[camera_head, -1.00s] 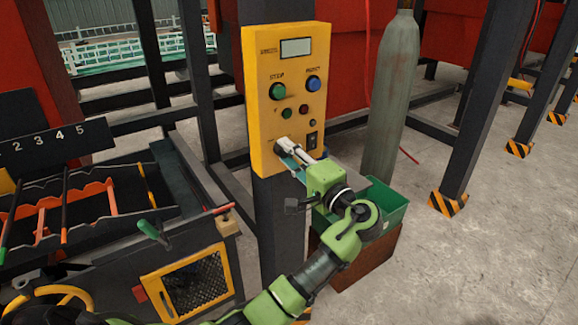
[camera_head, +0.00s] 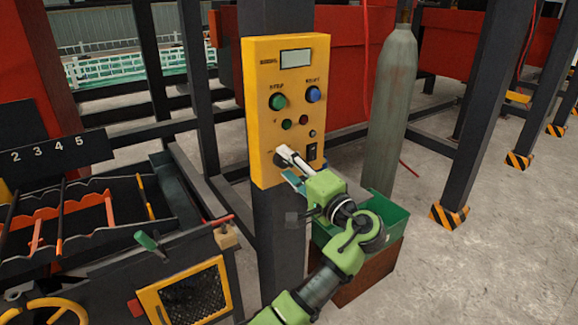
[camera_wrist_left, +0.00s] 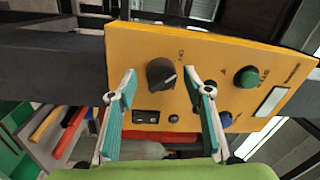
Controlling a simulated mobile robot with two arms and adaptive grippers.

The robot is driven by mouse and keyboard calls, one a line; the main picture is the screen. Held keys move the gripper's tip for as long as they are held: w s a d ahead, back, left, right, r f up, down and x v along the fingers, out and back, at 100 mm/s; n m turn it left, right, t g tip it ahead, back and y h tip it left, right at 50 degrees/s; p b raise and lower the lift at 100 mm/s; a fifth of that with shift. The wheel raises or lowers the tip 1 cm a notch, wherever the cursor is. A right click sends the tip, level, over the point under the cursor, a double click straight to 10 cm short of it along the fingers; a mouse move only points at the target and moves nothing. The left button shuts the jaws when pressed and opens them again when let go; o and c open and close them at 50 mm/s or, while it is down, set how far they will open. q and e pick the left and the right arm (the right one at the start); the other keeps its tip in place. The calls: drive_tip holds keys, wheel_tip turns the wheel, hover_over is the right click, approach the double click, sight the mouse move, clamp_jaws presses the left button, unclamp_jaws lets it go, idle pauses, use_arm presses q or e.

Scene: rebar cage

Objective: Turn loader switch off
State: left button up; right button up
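A yellow control panel (camera_head: 263,105) is fixed on a dark post. A black rotary knob (camera_wrist_left: 161,73) stands out from it in the left wrist view, its pointer turned sideways. My left gripper (camera_wrist_left: 159,80) is open, with one teal-padded finger on each side of the knob. I see a gap between knob and fingers and cannot tell how deep they reach. In the head view the left gripper (camera_head: 284,155) is at the panel's lower left and largely hides the knob. My right gripper is not in view.
The panel also carries a green button (camera_head: 278,101), a blue button (camera_head: 313,94), small lights, a display (camera_head: 296,58) and a black rocker (camera_head: 312,151).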

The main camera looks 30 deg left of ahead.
use_arm(q)
drive_tip(key=v, duration=1.2)
